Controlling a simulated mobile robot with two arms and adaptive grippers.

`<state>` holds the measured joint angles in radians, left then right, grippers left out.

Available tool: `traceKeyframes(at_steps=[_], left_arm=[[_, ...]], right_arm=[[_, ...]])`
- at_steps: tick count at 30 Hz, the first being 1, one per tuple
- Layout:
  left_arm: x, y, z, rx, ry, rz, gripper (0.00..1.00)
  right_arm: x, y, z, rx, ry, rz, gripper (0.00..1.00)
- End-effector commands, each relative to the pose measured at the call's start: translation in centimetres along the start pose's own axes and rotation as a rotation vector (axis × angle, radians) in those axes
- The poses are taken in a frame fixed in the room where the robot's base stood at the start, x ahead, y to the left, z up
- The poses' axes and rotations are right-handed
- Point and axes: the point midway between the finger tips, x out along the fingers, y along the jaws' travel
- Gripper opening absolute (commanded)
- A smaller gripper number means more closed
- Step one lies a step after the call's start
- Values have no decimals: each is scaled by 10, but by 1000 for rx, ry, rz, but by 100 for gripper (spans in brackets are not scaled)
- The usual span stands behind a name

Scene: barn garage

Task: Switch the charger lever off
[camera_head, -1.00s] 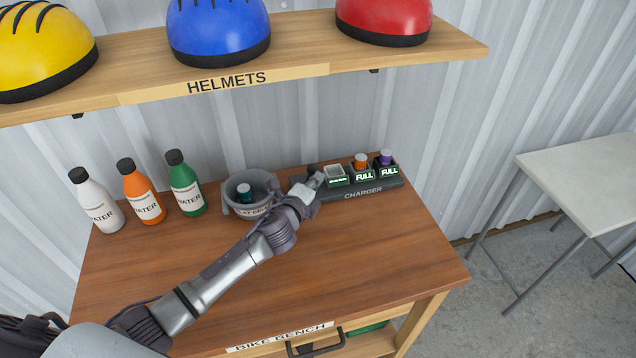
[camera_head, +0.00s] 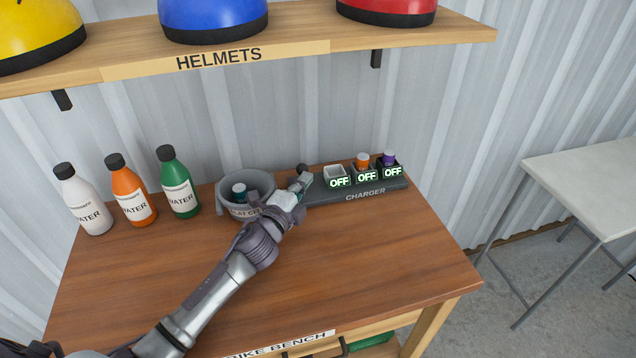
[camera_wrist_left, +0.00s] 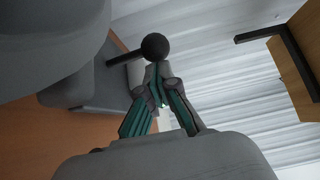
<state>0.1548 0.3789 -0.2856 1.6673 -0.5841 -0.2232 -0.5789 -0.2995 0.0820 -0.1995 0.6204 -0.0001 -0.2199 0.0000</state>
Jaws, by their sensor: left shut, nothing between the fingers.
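The charger (camera_head: 350,191) is a dark bar at the back of the wooden bench, with three bays whose small displays all read OFF. The left bay looks empty; the middle one holds an orange-topped item (camera_head: 362,160) and the right one a purple-topped item (camera_head: 389,158). The lever's black ball knob (camera_wrist_left: 155,46) shows in the left wrist view, just beyond my fingertips. In the head view my gripper mostly hides the lever. My left gripper (camera_head: 303,182) is shut and empty at the charger's left end; it also shows in the left wrist view (camera_wrist_left: 160,85). My right gripper is not in view.
White (camera_head: 82,200), orange (camera_head: 131,190) and green (camera_head: 178,183) water bottles stand at the back left. A helmet shelf (camera_head: 300,52) hangs above. The bench's front right is clear.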

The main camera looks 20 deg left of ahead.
Motion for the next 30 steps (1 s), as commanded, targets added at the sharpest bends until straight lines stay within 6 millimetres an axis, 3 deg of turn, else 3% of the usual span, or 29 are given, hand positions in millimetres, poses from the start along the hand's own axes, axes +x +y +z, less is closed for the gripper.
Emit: traceKeyframes(at_steps=[30], left_arm=[[-5, 2, 9, 3, -6, 2, 0]], right_arm=[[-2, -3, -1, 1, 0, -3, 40]])
